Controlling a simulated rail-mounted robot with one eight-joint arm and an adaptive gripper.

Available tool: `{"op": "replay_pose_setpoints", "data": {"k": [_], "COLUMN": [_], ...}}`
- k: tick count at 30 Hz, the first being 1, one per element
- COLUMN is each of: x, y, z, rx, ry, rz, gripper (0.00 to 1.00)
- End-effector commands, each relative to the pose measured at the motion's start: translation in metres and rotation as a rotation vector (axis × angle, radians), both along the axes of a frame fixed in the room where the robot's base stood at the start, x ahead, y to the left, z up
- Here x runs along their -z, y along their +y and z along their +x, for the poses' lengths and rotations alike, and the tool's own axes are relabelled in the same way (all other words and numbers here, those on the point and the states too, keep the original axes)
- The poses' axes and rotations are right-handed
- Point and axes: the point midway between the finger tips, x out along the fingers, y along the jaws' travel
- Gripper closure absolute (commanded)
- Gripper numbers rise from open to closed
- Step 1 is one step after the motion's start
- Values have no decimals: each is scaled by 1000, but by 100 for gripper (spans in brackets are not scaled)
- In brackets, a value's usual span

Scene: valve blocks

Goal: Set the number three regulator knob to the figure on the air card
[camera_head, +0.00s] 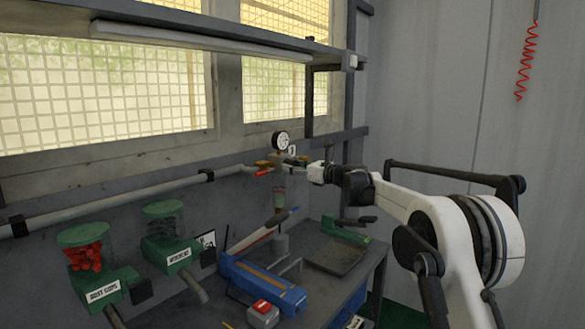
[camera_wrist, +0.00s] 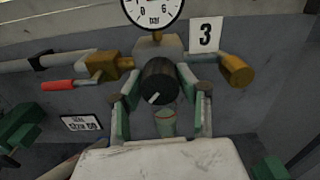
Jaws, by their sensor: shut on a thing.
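The black regulator knob (camera_wrist: 158,80) sits in the middle of the wrist view, below a plate marked 3 (camera_wrist: 206,35). Its white mark points to the lower left. My gripper (camera_wrist: 160,92) is shut on the knob, one finger on each side. A round white gauge (camera_wrist: 152,10) marked bar is above it, its top cut off, so I cannot read the needle. A small white card (camera_wrist: 82,123) hangs on the wall at lower left; its writing is too small to read surely. In the head view, the gauge (camera_head: 281,140) is above my gripper (camera_head: 303,165), and the knob is hard to make out.
A brass fitting with a red lever (camera_wrist: 60,85) is left of the knob, and another brass fitting (camera_wrist: 237,72) is to the right. A grey pipe (camera_head: 110,202) runs along the wall.

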Motion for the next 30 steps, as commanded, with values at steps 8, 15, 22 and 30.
{"op": "replay_pose_setpoints", "data": {"k": [8, 15, 22, 30], "x": [1, 1, 1, 0], "y": [0, 0, 0, 0], "z": [0, 0, 0, 0], "rx": [-1, -1, -1, 0], "ry": [53, 60, 59, 59], "rz": [33, 38, 37, 37], "gripper": [93, 93, 63, 48]}}
